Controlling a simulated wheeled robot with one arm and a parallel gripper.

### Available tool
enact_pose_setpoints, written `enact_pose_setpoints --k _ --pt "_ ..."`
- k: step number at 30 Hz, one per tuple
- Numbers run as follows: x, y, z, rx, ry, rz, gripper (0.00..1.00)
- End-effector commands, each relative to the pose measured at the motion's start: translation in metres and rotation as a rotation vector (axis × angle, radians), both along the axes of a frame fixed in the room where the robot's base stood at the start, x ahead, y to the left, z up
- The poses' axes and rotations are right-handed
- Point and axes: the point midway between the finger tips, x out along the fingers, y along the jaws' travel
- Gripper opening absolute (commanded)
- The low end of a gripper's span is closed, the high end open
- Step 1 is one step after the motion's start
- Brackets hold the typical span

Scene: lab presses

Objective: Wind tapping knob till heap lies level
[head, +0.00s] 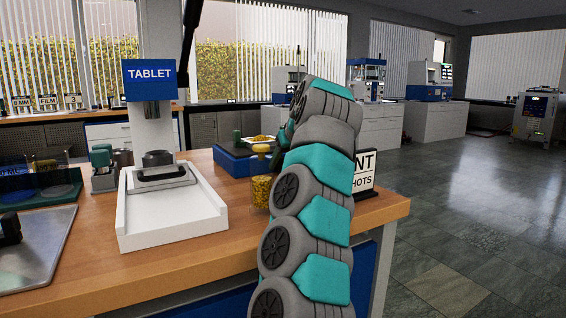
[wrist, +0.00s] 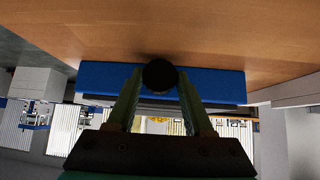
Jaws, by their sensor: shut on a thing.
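The blue tapping box (head: 233,163) stands on the wooden bench, just left of my arm. In the wrist view the blue box (wrist: 222,84) spans the middle, upside down. A round black knob (wrist: 159,74) sits at its front, between my fingertips. My gripper (wrist: 159,88) is shut on this knob, one finger on each side. In the head view my gripper (head: 284,136) is at the box's right end, and the knob is hidden there. A yellow heap (head: 262,138) shows above the box; I cannot tell whether it is level.
A clear jar of yellow pellets (head: 261,192) stands in front of the box. A white tablet press (head: 172,218) is to the left, with a metal tray (head: 38,250) beyond. A sign (head: 364,172) stands behind my arm near the bench's right edge. Open floor lies right.

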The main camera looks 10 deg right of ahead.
Motion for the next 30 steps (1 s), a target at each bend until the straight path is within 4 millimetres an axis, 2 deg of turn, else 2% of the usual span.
enact_pose_setpoints --k 1,4,11,22,30 --pt "-0.0001 -0.0002 -0.0001 0.000 0.000 0.000 0.09" --pt "-0.0001 -0.0002 -0.0001 0.001 0.000 -0.001 0.00" --pt "0.0003 -0.0025 0.0010 0.030 0.010 -0.001 0.00" --pt "0.0013 -0.0056 0.0013 0.204 0.070 -0.003 0.00" --pt "0.0008 -0.0048 -0.0017 0.263 0.090 -0.003 0.00"
